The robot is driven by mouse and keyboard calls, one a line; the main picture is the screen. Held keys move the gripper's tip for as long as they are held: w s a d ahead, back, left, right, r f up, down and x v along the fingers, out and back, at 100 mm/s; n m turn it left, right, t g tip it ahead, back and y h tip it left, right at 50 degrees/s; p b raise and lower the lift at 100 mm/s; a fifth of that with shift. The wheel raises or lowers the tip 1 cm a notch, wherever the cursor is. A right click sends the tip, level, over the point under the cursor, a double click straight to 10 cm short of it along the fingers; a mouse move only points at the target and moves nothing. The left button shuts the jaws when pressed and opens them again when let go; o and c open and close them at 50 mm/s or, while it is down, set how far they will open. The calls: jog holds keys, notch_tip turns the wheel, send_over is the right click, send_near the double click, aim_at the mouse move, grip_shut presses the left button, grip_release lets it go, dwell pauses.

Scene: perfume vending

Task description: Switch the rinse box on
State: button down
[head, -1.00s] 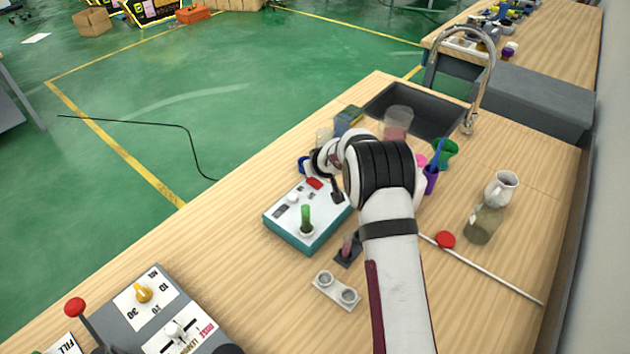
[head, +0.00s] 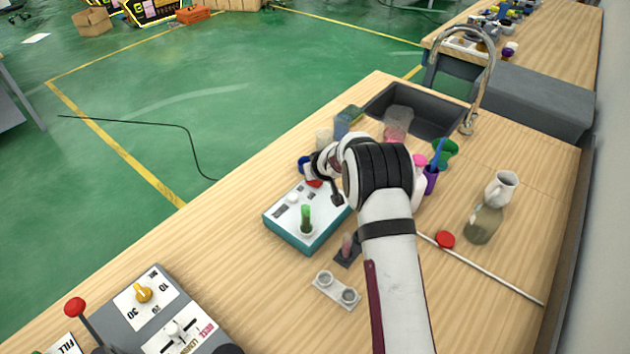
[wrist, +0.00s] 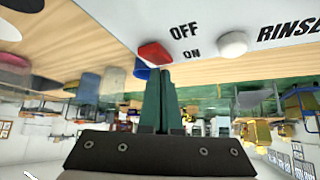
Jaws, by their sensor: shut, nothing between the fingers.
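The rinse box (head: 282,233), with a white top and teal sides, sits on the wooden counter. Its red switch (wrist: 153,54) shows in the wrist view beside the printed OFF and ON; I cannot tell which way it is set. A round white button (wrist: 233,44) is next to the RINSE label. A green piece (head: 306,217) stands upright in the box's top. My gripper (wrist: 164,72) is shut and empty, its dark green fingertips at the red switch; contact is unclear. In the head view my wrist partly hides the switch and the box's far end.
A sink (head: 432,118) with a tall faucet is behind. A two-hole holder (head: 337,289) is in front. A lever-and-dial panel (head: 165,315) stands front left.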

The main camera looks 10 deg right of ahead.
aim_at(311, 183)
notch_tip(311, 183, up, 7)
jog(key=shift+f, duration=0.1)
dwell(0.4)
jog(key=s+a+r+m+g+y, duration=0.1)
jog(key=s+r+g, duration=0.1)
jog(key=s+r, duration=0.5)
jog(key=s+a+r+m+g, duration=0.1)
jog(key=s+r+m, duration=0.15)
jog(key=s, duration=0.85)
jog(key=s+d+m+g+h, duration=0.1)
jog(key=s+m+g, duration=0.4)
jog(key=s, duration=2.6)
jog(key=shift+s+d, duration=0.25)
jog(key=shift+d, duration=0.45)
